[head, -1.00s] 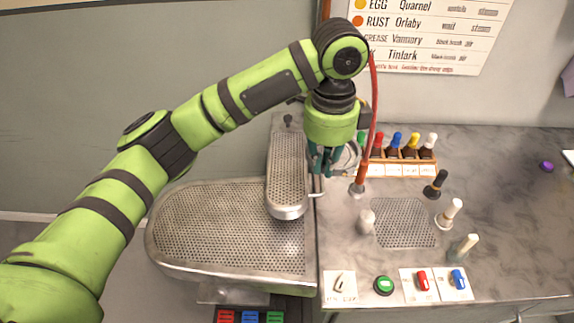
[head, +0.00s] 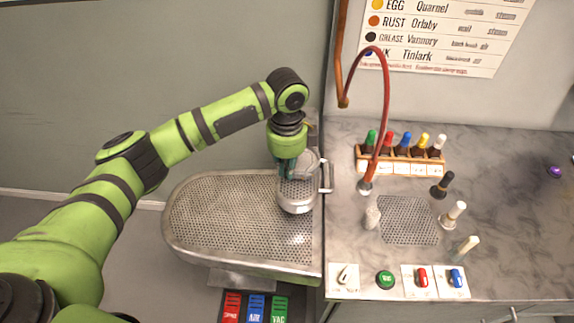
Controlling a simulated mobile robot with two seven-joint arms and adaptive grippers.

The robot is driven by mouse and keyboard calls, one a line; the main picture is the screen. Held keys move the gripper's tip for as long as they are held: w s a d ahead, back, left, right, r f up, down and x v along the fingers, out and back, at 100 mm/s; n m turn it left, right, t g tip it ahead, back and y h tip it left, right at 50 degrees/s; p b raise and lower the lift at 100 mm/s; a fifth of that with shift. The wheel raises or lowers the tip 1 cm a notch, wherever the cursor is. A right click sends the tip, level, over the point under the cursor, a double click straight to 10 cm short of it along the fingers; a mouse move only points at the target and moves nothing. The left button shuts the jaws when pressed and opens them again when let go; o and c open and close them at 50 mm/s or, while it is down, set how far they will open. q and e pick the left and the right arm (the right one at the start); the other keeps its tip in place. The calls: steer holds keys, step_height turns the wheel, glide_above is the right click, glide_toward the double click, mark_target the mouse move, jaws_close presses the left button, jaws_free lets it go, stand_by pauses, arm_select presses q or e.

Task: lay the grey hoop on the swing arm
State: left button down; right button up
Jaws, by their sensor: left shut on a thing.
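The swing arm (head: 297,204) is a narrow perforated metal board with a rounded front end, above the larger perforated board. My left gripper (head: 287,174) points down over the swing arm and hides much of it. It is shut on the grey hoop (head: 308,160), a pale thin ring that shows just right of the fingers. The hoop is over or beside the swing arm; I cannot tell whether it touches. My right gripper is out of view.
The large perforated board (head: 215,220) lies left of the marbled counter (head: 510,210). A red hose (head: 387,90) arches up from the counter. A bottle rack (head: 402,166), several upright pegs and a switch row stand right. A metal handle (head: 327,176) is close to the gripper.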

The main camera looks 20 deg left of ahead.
arm_select(q)
steer(key=shift+f, duration=0.55)
steer(key=c, duration=1.3)
jaws_free()
steer(key=shift+f, duration=0.1)
steer(key=shift+r+b, duration=1.65)
steer(key=shift+r, duration=4.5)
